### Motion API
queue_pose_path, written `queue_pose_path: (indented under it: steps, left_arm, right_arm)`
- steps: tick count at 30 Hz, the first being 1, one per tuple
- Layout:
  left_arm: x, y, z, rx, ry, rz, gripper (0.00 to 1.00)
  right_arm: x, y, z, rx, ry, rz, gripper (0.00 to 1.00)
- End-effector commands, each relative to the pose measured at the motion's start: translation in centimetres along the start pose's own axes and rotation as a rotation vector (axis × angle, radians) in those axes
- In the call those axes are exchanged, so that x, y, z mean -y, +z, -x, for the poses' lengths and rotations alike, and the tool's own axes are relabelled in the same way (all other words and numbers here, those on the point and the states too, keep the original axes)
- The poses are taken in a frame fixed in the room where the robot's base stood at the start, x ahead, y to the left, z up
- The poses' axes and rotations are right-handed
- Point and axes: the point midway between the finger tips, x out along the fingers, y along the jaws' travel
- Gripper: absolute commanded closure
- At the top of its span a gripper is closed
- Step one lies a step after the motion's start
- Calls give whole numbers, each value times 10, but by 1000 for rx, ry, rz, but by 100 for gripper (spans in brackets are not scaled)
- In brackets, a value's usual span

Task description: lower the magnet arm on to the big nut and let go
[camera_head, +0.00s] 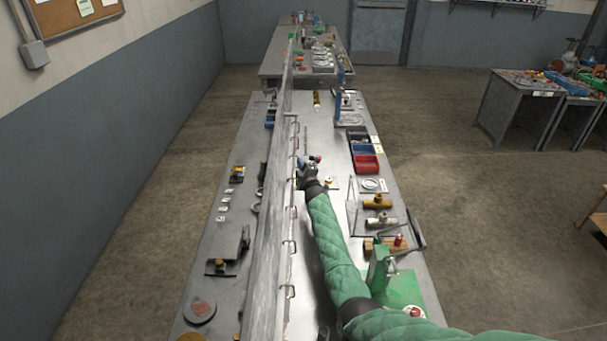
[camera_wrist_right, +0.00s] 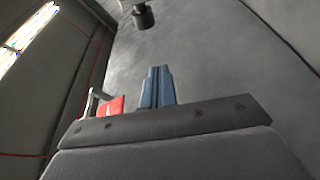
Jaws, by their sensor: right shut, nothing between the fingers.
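My right gripper (camera_head: 303,162) is over the bench beside the upright divider, at the end of the green-sleeved arm. Its blue fingers also show in the right wrist view (camera_wrist_right: 156,86), closed together with nothing between them. In that view a dark cylinder (camera_wrist_right: 143,16) is beyond the fingertips, apart from them; I cannot tell whether it belongs to the magnet arm. A red block (camera_wrist_right: 111,106) with a grey bar shows left of the fingers. A small red part (camera_head: 317,158) is right beside the gripper in the head view. I cannot make out the big nut. My left gripper is not in view.
The divider (camera_head: 273,205) runs along the bench, close to my right arm. Blue (camera_head: 365,150) and red (camera_head: 366,164) bins, pipe fittings (camera_head: 379,202) and a green fixture (camera_head: 400,287) line the right side. Bare bench (camera_head: 332,207) lies between.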

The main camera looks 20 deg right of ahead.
Motion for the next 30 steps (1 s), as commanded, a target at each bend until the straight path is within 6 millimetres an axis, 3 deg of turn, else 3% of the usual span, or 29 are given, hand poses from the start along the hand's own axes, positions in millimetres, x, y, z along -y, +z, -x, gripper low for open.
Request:
queue_pose_path:
  steps: [6,13,18,24,30]
  left_arm:
    - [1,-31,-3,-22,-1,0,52]
    - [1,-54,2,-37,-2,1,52]
    - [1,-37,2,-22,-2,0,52]
    - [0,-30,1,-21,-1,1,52]
    - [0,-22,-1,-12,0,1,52]
  right_arm:
    - [2,0,-20,0,0,-1,100]
    - [0,3,-32,1,-1,0,100]
    - [-2,18,-26,1,-1,0,100]
    - [-1,33,-21,1,-1,-1,100]
    - [0,38,-19,0,0,-1,100]
